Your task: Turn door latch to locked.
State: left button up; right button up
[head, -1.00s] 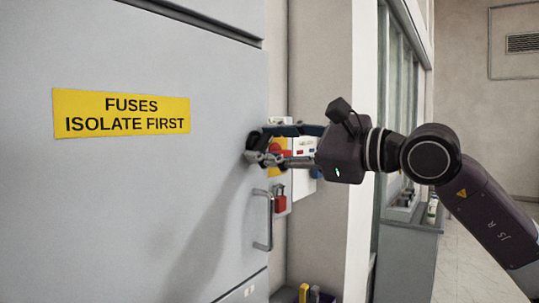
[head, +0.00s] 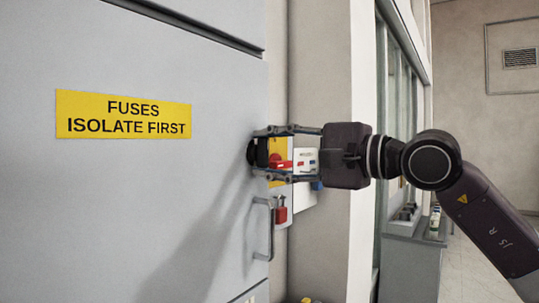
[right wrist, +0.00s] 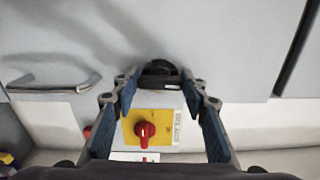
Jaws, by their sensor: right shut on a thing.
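The black door latch (head: 252,152) sits at the right edge of the grey cabinet door (head: 130,210). My right gripper (head: 262,152) comes from the right and is shut on the latch, one finger above it and one below. In the right wrist view the latch (right wrist: 160,75) shows as a dark rounded knob between the fingertips of my gripper (right wrist: 161,88). The fingers partly hide its sides, and I cannot read its setting. My left gripper is not in view.
A red rotary switch on a yellow plate (right wrist: 145,131) lies behind the fingers. A metal door handle (head: 263,228) and a red padlock (head: 281,212) are below the gripper. A yellow fuse sign (head: 123,115) is on the door. A grey counter (head: 408,255) stands at the right.

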jog(key=shift+n, duration=0.4)
jog(key=o, duration=1.2)
jog(key=shift+c, duration=0.2)
jog(key=v, duration=1.2)
jog(key=shift+f, duration=0.1)
